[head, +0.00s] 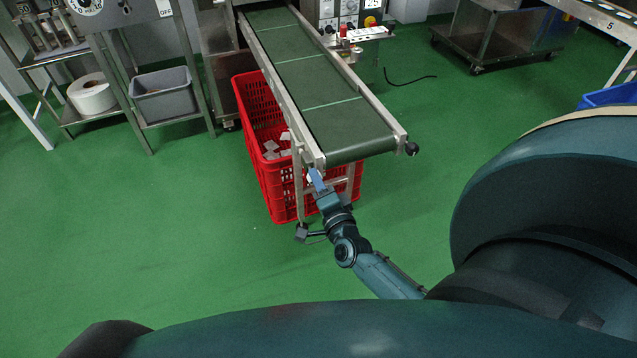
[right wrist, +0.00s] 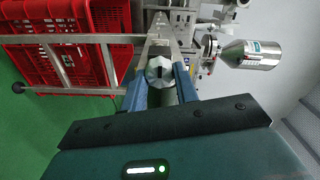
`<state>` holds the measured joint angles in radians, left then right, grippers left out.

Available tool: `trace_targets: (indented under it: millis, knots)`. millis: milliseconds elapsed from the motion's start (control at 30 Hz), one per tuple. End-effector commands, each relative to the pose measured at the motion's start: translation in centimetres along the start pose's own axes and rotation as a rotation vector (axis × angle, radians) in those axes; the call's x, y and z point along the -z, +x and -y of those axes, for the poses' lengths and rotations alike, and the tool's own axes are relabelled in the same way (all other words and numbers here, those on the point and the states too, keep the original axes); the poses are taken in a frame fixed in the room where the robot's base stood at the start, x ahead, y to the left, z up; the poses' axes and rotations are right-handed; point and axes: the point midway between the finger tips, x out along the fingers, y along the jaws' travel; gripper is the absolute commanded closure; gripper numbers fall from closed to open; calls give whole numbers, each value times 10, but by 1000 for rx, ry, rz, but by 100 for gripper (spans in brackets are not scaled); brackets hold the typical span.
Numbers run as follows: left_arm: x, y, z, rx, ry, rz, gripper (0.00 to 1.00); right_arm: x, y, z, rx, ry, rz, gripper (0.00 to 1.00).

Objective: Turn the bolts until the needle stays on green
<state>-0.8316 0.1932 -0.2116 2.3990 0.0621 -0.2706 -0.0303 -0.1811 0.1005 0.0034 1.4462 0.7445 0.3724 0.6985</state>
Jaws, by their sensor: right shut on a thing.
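The conveyor (head: 372,140) has a green belt, and its near end faces me. My right gripper (head: 316,178) is at the left corner of that end. In the right wrist view, my right gripper (right wrist: 161,76) has a finger on each side of a silver faceted bolt head (right wrist: 159,70) with a dark slot, and is shut on it. The bolt is hidden in the head view. A dark round knob (head: 411,149) sits at the conveyor's right corner. A white dial (head: 86,4) is cut off at the top left; its needle cannot be read. My left gripper is not in view.
A red crate (head: 270,188) with small pale packets stands under the conveyor, close to my right gripper. Steel stands hold a grey bin (head: 165,103) and a white roll (head: 92,98) at left. Green floor is open at front left. A blue bin (head: 610,95) is at right.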

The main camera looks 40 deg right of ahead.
Motion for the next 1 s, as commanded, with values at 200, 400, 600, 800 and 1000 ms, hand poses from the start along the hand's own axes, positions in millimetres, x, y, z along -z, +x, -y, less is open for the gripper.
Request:
trace_targets:
  millis: [200, 400, 600, 800, 1000]
  knots:
    - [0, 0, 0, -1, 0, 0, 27, 1, 2, 3, 7, 6, -3, 93]
    - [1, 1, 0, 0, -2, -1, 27, 1, 2, 3, 7, 5, -3, 93]
    - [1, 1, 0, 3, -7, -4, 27, 1, 1, 2, 4, 4, -2, 54]
    - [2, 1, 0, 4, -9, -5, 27, 0, 1, 1, 2, 4, -1, 48]
    - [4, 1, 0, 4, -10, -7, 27, 0, -6, 0, 0, 4, 0, 48]
